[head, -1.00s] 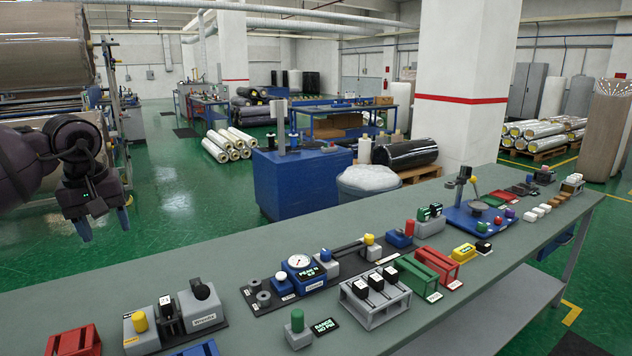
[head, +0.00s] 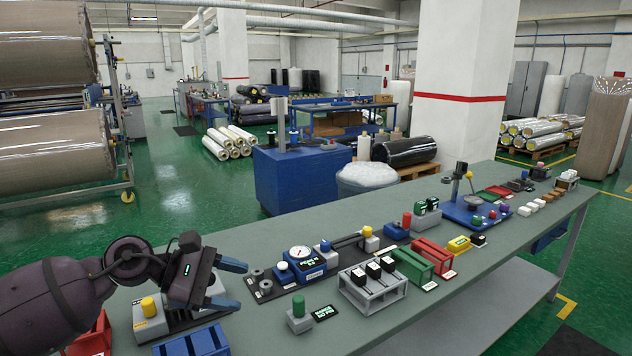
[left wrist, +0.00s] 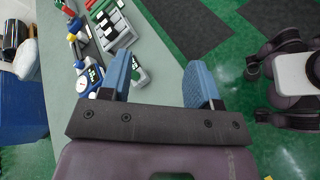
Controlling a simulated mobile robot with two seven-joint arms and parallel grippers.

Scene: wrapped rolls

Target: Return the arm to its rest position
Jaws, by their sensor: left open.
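My left gripper (head: 234,284) comes in from the lower left in the head view, above the near left part of the grey-green workbench (head: 440,310). Its two blue fingers are apart with nothing between them, and they point right. In the left wrist view the open fingers (left wrist: 165,80) show apart, with the bench edge and the green floor beneath. My left forearm hides part of the red tray (head: 92,340) and the grey block with the yellow knob (head: 148,307). My right gripper does not show in the head view.
Near the gripper on the bench stand a blue tray (head: 195,345), a dial gauge (head: 301,258), a grey rack with black blocks (head: 373,290) and a green-topped block (head: 299,315). Red and green racks stand farther right. A blue cabinet (head: 300,180) stands behind the bench.

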